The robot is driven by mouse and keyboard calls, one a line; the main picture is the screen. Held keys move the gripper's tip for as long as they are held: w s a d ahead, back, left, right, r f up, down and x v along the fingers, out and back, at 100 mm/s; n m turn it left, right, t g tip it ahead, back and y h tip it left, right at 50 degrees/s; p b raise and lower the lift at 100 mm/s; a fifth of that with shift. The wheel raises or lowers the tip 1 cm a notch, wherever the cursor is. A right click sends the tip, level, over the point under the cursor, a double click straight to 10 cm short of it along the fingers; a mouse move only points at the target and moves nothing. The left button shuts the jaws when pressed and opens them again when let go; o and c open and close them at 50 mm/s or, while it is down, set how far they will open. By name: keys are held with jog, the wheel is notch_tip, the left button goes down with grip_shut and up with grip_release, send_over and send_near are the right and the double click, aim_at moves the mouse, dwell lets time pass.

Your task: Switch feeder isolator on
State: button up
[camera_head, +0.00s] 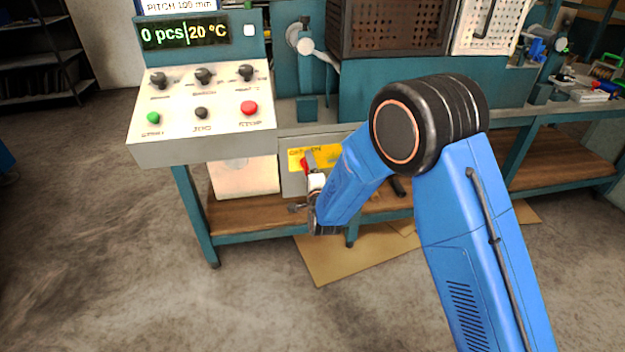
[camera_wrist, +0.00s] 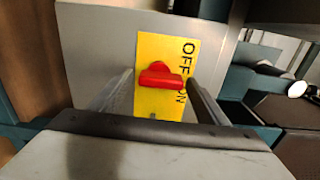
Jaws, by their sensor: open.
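The feeder isolator is a red handle (camera_wrist: 160,76) on a yellow plate (camera_wrist: 150,104) lettered OFF and ON, fixed to a grey box (camera_wrist: 98,45). In the wrist view the lettering runs sideways, with OFF above ON, and the handle lies crosswise between them; I cannot tell which position it is set to. My gripper (camera_wrist: 160,80) is open, its two fingers on either side of the handle; I cannot tell whether either touches it. In the head view the handle (camera_head: 305,164) shows beside my gripper (camera_head: 311,182), and my arm hides part of the plate.
Open floor (camera_head: 110,240) lies at left.

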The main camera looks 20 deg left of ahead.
jog(key=v, duration=1.7)
